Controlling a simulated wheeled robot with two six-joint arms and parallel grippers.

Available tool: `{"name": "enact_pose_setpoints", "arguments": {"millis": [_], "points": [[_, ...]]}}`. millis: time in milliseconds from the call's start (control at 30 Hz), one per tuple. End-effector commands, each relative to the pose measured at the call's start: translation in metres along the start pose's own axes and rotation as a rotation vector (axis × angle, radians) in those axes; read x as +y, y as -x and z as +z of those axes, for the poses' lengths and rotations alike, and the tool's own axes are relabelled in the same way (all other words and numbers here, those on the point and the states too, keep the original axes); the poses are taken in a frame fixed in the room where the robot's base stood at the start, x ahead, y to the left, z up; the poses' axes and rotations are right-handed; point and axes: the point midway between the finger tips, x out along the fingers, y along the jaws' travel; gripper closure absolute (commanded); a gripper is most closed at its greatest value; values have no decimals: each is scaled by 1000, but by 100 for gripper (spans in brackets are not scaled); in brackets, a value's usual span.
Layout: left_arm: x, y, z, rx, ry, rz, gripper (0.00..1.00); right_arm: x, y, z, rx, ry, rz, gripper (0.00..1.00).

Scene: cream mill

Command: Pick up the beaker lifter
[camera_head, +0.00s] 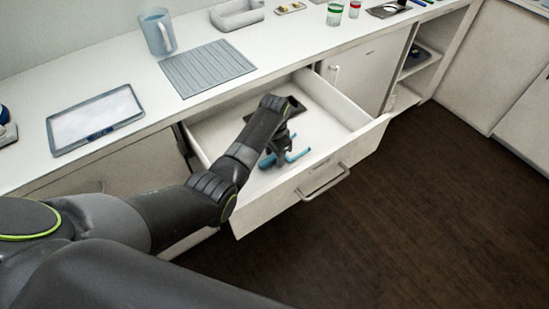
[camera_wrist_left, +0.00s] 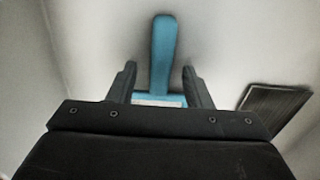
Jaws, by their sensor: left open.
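The beaker lifter (camera_head: 298,156) is a blue tool lying in the open drawer (camera_head: 330,166); in the head view my gripper covers part of it. My left gripper (camera_head: 281,156) reaches down into the drawer over the lifter. In the left wrist view the blue handle (camera_wrist_left: 163,55) stands between the two open fingers of my left gripper (camera_wrist_left: 159,82), with a gap on each side. The lower part of the tool is hidden behind the gripper body. My right gripper does not show.
A dark flat item (camera_wrist_left: 272,108) lies in the drawer right of the lifter in the wrist view.

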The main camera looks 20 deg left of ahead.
Motion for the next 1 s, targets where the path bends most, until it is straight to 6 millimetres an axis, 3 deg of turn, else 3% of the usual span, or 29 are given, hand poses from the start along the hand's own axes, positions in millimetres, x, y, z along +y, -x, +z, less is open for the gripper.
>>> {"name": "enact_pose_setpoints", "arguments": {"millis": [200, 533, 833, 1000], "points": [[0, 0, 0, 1, 0, 0, 57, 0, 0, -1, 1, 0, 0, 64], [0, 0, 0, 1, 0, 0, 100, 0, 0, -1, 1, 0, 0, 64], [0, 4, -1, 2, 0, -1, 100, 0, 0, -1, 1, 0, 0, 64], [-1, 25, -1, 5, 0, -3, 100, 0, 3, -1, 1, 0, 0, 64]]}}
